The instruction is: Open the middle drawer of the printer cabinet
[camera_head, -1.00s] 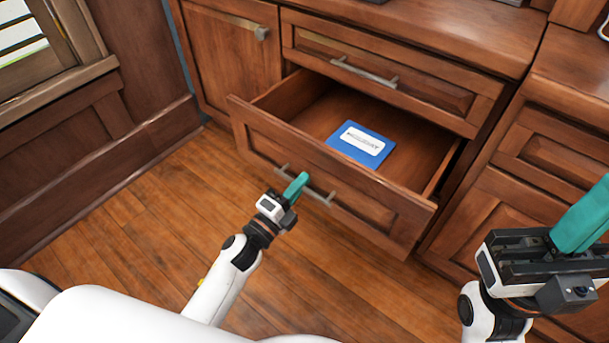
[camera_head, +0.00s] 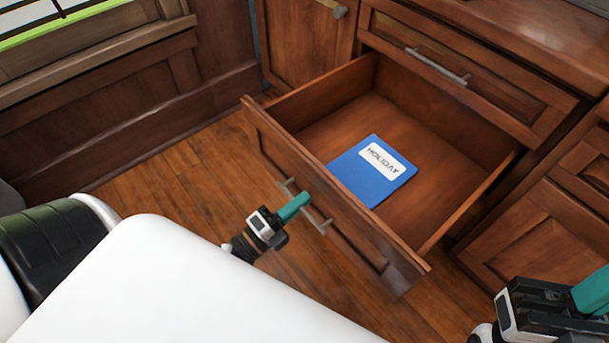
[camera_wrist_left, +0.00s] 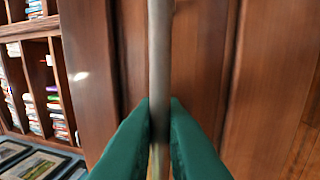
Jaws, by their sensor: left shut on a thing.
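The middle drawer (camera_head: 330,215) of the wooden cabinet stands pulled well out, with its inside showing. A blue item labelled HOLIDAY (camera_head: 362,180) lies flat on the drawer floor. My left gripper (camera_head: 294,206) is at the drawer's metal bar handle (camera_head: 316,220). In the left wrist view, the green fingers sit on both sides of the handle bar (camera_wrist_left: 160,70), shut on it, with the wooden drawer front behind. My right gripper (camera_head: 585,295) is partly in view at the lower right, away from the drawer; its fingertips are cut off by the picture edge.
The drawer above (camera_head: 450,75) is shut. A cabinet door (camera_head: 310,40) is at its left and another cabinet section (camera_head: 540,220) at its right. Wood floor (camera_head: 170,190) is free at the left. Bookshelves (camera_wrist_left: 40,90) show in the left wrist view.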

